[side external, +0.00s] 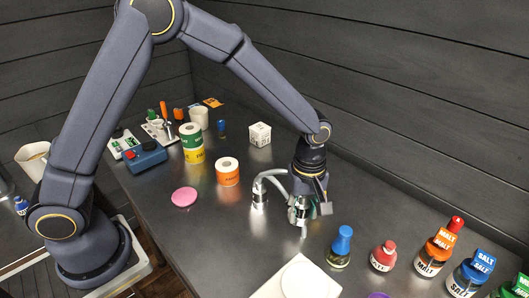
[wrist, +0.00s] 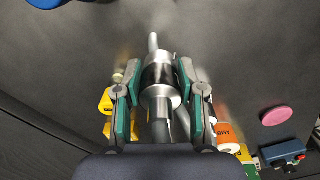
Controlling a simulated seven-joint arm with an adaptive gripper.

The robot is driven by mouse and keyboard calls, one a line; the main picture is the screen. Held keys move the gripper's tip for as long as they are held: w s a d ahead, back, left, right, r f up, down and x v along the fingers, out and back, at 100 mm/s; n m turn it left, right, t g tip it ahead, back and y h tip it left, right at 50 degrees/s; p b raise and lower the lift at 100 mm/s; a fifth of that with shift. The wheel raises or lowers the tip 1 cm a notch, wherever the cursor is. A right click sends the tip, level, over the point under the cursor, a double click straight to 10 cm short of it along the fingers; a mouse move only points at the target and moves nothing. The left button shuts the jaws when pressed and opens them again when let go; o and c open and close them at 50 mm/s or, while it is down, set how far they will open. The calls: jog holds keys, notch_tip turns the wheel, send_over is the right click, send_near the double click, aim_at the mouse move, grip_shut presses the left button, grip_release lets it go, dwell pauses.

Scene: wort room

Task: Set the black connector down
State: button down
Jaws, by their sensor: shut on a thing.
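The black connector (wrist: 160,76) is a silver cylinder with a black band and a thin metal tip, on a grey hose. It sits between the teal-padded fingers of my gripper (wrist: 158,90) in the wrist view. In the side view my gripper (side external: 304,208) points down, shut on the connector, low over the dark worktop (side external: 235,245). The connector is partly hidden there by the fingers, and I cannot tell whether its lower end touches the worktop. The pale hose (side external: 272,174) arcs left to another silver end (side external: 259,198) standing on the worktop.
A blue-capped bottle (side external: 340,247), a red bottle (side external: 383,256) and malt and salt bottles (side external: 436,252) stand right. A white board (side external: 298,279) lies in front. An orange roll (side external: 228,172), pink disc (side external: 184,197) and white cube (side external: 260,134) are left and behind. The front-left worktop is clear.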

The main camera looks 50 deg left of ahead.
jog(key=shift+w+d+f, duration=0.1)
jog(key=shift+w+f, duration=0.3)
jog(key=shift+f, duration=0.1)
jog(key=shift+w+d+f, duration=0.1)
jog(key=shift+f, duration=1.55)
jog(key=shift+f, duration=0.1)
jog(key=c, duration=0.7)
grip_release()
